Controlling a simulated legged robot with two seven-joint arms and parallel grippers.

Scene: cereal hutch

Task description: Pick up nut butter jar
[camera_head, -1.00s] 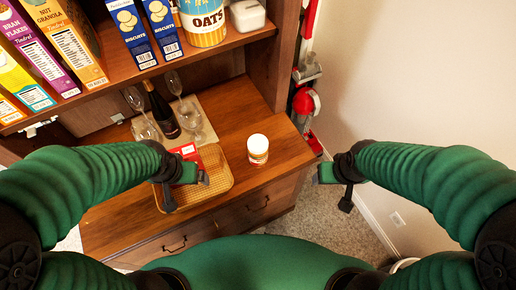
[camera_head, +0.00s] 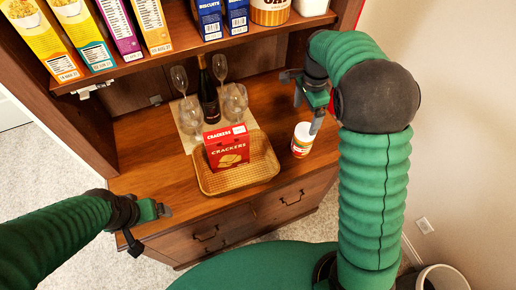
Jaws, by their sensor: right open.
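The nut butter jar (camera_head: 301,140) is a small white-lidded jar with a red and yellow label. It stands upright on the wooden counter, right of the wicker tray. My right gripper (camera_head: 307,104) is open just above and behind the jar, with one fingertip close to its lid. I cannot tell whether that fingertip touches it. My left gripper (camera_head: 150,225) is at the lower left, in front of the counter's left edge and far from the jar. Its jaw gap is not clear.
A red crackers box (camera_head: 227,148) stands in the wicker tray (camera_head: 240,184). Behind it are a dark wine bottle (camera_head: 208,95) and several glasses (camera_head: 236,103). A shelf of cereal boxes, biscuits and an oats canister (camera_head: 270,10) hangs above. The counter's left part is clear.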

